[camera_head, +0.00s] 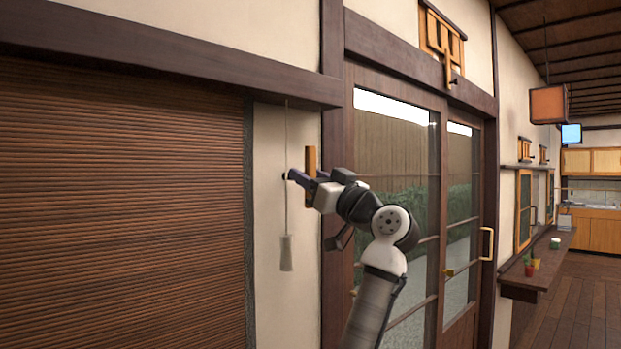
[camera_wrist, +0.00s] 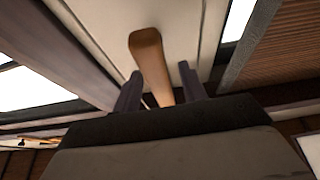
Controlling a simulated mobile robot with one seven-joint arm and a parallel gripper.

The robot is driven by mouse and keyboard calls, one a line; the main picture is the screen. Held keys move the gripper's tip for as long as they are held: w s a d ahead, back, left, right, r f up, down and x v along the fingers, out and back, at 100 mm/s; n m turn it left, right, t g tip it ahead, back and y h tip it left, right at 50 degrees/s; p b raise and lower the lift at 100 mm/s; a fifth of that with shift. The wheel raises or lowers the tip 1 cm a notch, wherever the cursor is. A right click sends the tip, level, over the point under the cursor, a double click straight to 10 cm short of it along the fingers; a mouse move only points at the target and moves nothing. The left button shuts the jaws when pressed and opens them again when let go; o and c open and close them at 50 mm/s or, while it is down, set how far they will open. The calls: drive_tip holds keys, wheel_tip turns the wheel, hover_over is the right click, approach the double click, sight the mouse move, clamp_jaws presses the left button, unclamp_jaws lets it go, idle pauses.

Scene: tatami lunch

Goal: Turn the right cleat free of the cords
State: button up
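The right cleat is a light orange wooden bar (camera_head: 311,159), standing upright on the pale wall strip beside the door frame in the head view. It also shows in the wrist view (camera_wrist: 150,58), running down between my two fingers. In the wrist view my gripper (camera_wrist: 160,88) looks open, with a finger on each side of the bar and a gap at the right finger.
A brown slatted blind (camera_head: 120,200) covers the left side. A sliding glass door (camera_head: 395,150) in a dark wooden frame stands behind my arm. A narrow shelf (camera_head: 540,270) with small pots is at right, with open floor (camera_head: 580,300) beyond.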

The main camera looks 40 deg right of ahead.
drive_tip(key=b+v, duration=0.5)
drive_tip(key=v, duration=0.8)
drive_tip(key=shift+s+f, duration=0.15)
drive_tip(key=shift+s, duration=0.2)
